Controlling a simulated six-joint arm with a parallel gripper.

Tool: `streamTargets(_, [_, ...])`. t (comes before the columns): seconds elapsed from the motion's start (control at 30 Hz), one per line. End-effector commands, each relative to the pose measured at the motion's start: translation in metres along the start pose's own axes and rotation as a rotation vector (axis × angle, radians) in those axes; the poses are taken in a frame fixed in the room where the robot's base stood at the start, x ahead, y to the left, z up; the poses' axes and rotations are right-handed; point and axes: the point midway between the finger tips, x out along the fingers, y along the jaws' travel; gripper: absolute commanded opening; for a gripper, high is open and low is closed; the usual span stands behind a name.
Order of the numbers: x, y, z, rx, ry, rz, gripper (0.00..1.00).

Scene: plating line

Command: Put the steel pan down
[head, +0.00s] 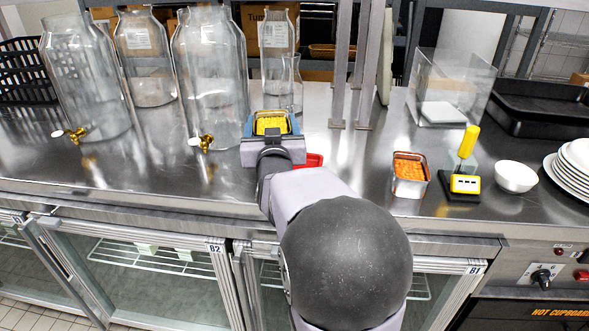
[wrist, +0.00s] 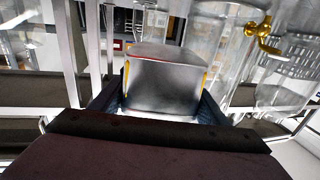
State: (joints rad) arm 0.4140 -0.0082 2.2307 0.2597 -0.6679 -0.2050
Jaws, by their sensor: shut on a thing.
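The steel pan (head: 270,133), small and square with yellow food in it, is between the jaws of my gripper (head: 271,120) in the middle of the head view. My gripper is shut on it. In the wrist view the pan's plain steel side (wrist: 165,84) fills the space between the two fingers. The pan's underside is hidden, and I cannot tell how far it is above the counter. A second steel pan (head: 410,187) with orange food stands on the counter to the right.
Glass dispensers with brass taps (head: 212,75) stand left of my gripper on the steel counter (head: 340,160). A red item (head: 314,160) is partly behind my arm. Shelf posts (head: 341,60), a yellow-and-black device (head: 465,184), a white bowl (head: 516,177) and plates (head: 569,172) are to the right.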

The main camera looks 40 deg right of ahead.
Motion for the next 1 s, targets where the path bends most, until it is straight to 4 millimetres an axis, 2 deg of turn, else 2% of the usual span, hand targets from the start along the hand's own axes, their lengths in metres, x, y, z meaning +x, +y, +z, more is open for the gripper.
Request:
streamTargets(0.1, [0.001,0.019,-0.004,0.002,0.005,0.074,0.31])
streamTargets(0.3, [-0.002,0.043,-0.003,0.001,0.005,0.173,0.31])
streamTargets(0.6, [-0.004,0.054,-0.004,0.000,0.006,0.214,0.31])
streamTargets(0.77, [-0.004,0.054,0.013,-0.001,0.003,0.214,0.31])
streamTargets(1.0, [-0.004,0.053,0.048,-0.001,0.003,0.212,0.31])
